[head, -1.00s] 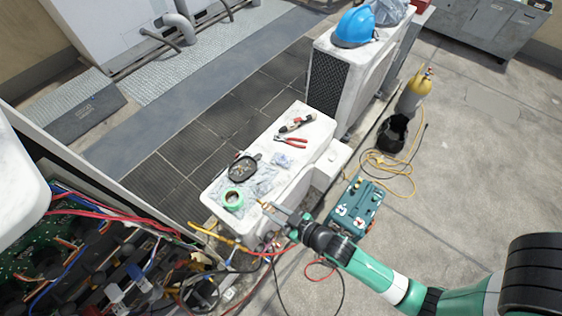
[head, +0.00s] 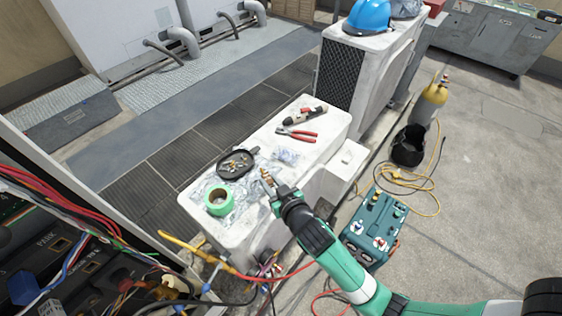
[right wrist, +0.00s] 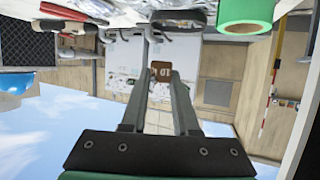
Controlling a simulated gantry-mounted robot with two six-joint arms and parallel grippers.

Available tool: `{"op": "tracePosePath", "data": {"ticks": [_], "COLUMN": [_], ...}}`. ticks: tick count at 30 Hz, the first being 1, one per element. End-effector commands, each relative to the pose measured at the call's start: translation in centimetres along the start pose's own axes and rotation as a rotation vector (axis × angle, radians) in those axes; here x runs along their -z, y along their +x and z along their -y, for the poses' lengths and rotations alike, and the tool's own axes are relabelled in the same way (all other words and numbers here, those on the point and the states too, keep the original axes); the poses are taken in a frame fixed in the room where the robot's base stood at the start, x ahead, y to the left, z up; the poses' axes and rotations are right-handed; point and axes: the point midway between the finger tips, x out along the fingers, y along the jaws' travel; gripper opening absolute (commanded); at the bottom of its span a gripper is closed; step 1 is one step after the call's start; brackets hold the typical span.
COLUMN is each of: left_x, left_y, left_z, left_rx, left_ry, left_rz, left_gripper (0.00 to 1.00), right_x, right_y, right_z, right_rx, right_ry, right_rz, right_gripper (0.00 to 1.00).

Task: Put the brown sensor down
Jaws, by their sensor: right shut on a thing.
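That view is turned over, with sky at the bottom. The sensor looks held above or beside the condenser's edge; I cannot tell the exact gap. My left gripper is not in view.
On the condenser top lie green tape (head: 219,201), a black dish of small parts (head: 236,163), clear plastic bags, red pliers (head: 297,133) and another tool (head: 305,115). A teal machine (head: 372,229) stands on the ground at right. Open wiring (head: 75,260) fills the lower left.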

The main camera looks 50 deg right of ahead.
Motion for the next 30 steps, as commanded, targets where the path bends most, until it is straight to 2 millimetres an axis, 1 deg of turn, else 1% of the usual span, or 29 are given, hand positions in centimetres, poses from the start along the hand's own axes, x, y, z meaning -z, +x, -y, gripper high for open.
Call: {"op": "tracePosePath", "data": {"ticks": [1, 2, 5, 9, 13, 17, 22, 24, 26, 27, 30], "left_x": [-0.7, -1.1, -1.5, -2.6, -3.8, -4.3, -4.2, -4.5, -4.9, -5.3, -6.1], "left_y": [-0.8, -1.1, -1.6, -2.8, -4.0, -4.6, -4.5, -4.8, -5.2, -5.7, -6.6], "left_z": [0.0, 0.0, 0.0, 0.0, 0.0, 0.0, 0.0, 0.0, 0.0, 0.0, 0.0], "left_rx": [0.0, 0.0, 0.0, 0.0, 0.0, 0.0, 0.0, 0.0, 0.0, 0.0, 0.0], "left_ry": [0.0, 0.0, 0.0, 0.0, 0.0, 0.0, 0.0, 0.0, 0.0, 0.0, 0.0], "left_rz": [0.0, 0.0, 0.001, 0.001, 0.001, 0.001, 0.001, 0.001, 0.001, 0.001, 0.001], "left_gripper": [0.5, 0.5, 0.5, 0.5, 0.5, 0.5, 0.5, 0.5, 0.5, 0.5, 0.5], "right_x": [-0.7, -0.9, -1.3, -2.2, -4.5, -5.4, -5.5, -5.8, -6.5, -7.3, -9.0], "right_y": [0.8, 1.3, 3.2, 6.0, 8.4, 9.7, 9.9, 10.2, 10.8, 11.2, 11.8], "right_z": [-0.9, -1.5, -3.9, -7.2, -9.1, -10.1, -10.3, -10.6, -11.1, -11.1, -11.0], "right_rx": [-0.006, -0.007, -0.008, -0.008, -0.004, -0.001, 0.001, 0.0, -0.002, 0.0, 0.0], "right_ry": [0.003, 0.003, 0.005, 0.003, 0.002, 0.0, -0.002, -0.001, 0.001, -0.001, -0.001], "right_rz": [-0.001, -0.001, -0.001, -0.001, 0.001, -0.001, -0.001, -0.001, 0.0, 0.001, 0.001], "right_gripper": [0.0, 0.0, 0.0, 0.0, 0.0, 0.0, 0.0, 0.0, 0.0, 0.0, 0.0]}}
